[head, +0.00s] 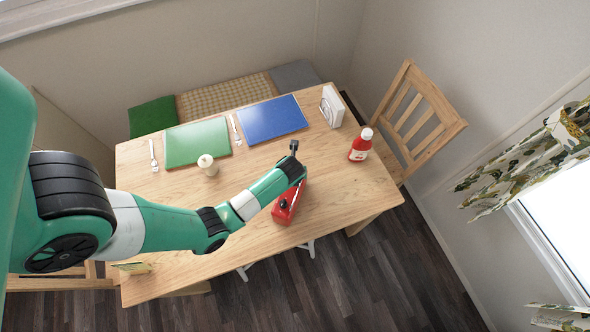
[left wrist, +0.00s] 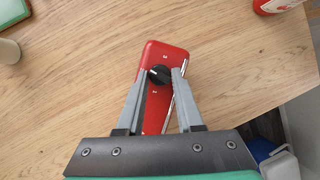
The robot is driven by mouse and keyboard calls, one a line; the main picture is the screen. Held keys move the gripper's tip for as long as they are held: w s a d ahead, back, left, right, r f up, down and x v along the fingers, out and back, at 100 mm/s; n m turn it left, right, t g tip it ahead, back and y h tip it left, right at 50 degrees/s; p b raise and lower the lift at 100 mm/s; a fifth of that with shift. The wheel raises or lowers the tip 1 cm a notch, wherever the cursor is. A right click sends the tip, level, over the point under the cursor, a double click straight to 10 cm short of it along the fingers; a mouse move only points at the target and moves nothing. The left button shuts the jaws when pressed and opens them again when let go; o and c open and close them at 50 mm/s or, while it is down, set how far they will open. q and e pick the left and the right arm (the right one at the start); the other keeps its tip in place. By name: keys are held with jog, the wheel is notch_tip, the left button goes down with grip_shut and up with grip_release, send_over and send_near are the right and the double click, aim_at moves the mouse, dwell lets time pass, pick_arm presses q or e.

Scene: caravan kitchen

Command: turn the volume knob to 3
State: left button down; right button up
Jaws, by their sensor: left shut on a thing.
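The red device (head: 287,207) lies on the wooden table, partly hidden under my left arm in the head view. In the left wrist view the red device (left wrist: 155,108) shows its top face with small white marks. The black volume knob (left wrist: 159,75) sits on that face. My left gripper (left wrist: 159,76) is over the device with its two grey fingers on either side of the knob, shut on it. The number the knob points to is too small to read. My right gripper is not in view.
On the table (head: 345,195) are a green placemat (head: 197,143), a blue placemat (head: 271,119), forks, a cream candle or cup (head: 208,165), a red bottle (head: 361,145) and a white napkin holder (head: 331,106). A wooden chair (head: 420,117) stands at the right. The table right of the device is clear.

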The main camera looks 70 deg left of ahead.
pick_arm(q)
jog(key=c, duration=0.6)
grip_release()
jog(key=v, duration=1.1)
jog(key=shift+s+d+r, duration=0.1)
jog(key=shift+d+r, duration=0.1)
jog(key=shift+r, duration=0.05)
